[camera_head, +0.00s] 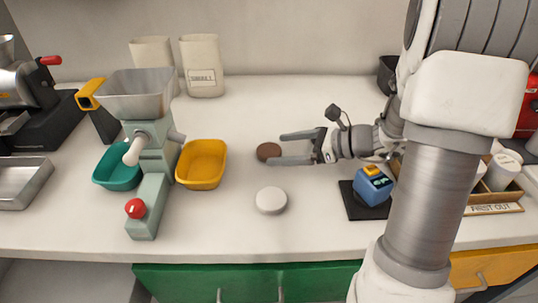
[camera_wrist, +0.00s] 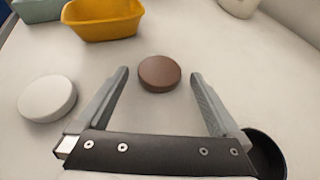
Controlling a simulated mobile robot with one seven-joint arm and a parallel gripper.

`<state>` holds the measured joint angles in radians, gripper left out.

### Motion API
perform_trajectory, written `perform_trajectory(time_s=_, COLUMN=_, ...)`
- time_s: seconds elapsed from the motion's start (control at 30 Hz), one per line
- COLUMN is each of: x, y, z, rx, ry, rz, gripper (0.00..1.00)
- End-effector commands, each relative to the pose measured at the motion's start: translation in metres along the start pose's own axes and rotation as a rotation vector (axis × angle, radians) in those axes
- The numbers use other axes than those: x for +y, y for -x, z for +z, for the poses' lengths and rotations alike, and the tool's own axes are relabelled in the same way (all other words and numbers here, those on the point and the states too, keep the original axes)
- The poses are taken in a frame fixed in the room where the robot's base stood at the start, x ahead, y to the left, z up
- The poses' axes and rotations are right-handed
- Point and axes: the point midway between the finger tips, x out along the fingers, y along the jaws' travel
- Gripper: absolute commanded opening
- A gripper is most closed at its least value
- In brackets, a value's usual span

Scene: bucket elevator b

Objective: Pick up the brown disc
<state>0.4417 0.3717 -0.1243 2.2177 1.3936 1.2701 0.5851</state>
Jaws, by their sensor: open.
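The brown disc (camera_head: 268,151) lies flat on the white counter in the head view, just left of my gripper's fingertips. My gripper (camera_head: 283,149) reaches in from the right, its two fingers spread apart and empty. In the wrist view the brown disc (camera_wrist: 159,73) shows whole, just beyond and between the tips of my open gripper (camera_wrist: 158,74). The fingers do not appear to touch it. A white disc (camera_head: 271,200) lies nearer the counter's front edge; it also shows in the wrist view (camera_wrist: 47,97), left of the left finger.
A grey-green machine with a hopper (camera_head: 139,95) stands at left, with a yellow bin (camera_head: 202,164) and a teal bin (camera_head: 117,168) beside it. A blue device (camera_head: 372,186) sits on a black pad at right. Two cream containers stand at the back. Counter around the brown disc is clear.

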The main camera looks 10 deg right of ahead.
Motion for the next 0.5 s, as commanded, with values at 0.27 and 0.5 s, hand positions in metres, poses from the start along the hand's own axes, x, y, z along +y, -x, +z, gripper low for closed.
perform_trajectory(time_s=0.27, x=0.001, y=-0.027, z=-0.001, rx=0.002, ry=0.001, rz=0.0, gripper=1.0)
perform_trajectory(time_s=0.5, x=0.0, y=-0.026, z=-0.001, rx=0.002, ry=0.0, rz=-0.001, gripper=0.89)
